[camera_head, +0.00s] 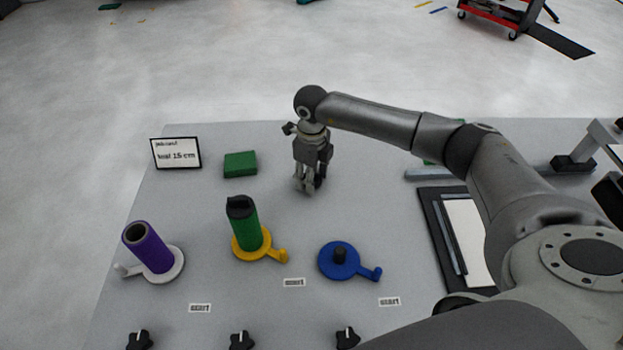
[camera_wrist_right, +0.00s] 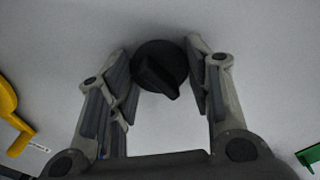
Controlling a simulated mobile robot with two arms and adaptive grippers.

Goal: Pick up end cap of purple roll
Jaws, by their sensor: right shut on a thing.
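The purple roll (camera_head: 146,247) stands on a white holder (camera_head: 178,268) at the left of the table, its open top showing no cap. My right gripper (camera_head: 308,186) is well behind and to the right of it, pointing down near the back of the table. In the right wrist view, its fingers (camera_wrist_right: 163,85) are closed about a black round end cap (camera_wrist_right: 160,68) with a raised grip bar. In the head view the fingers hide that cap. My left gripper is not in view.
A green roll (camera_head: 245,231) with a black cap stands on a yellow holder (camera_head: 277,256). A blue holder (camera_head: 350,264) has no roll on it. A green block (camera_head: 240,164) and a sign (camera_head: 176,153) are at back left. Black knobs (camera_head: 241,341) line the front.

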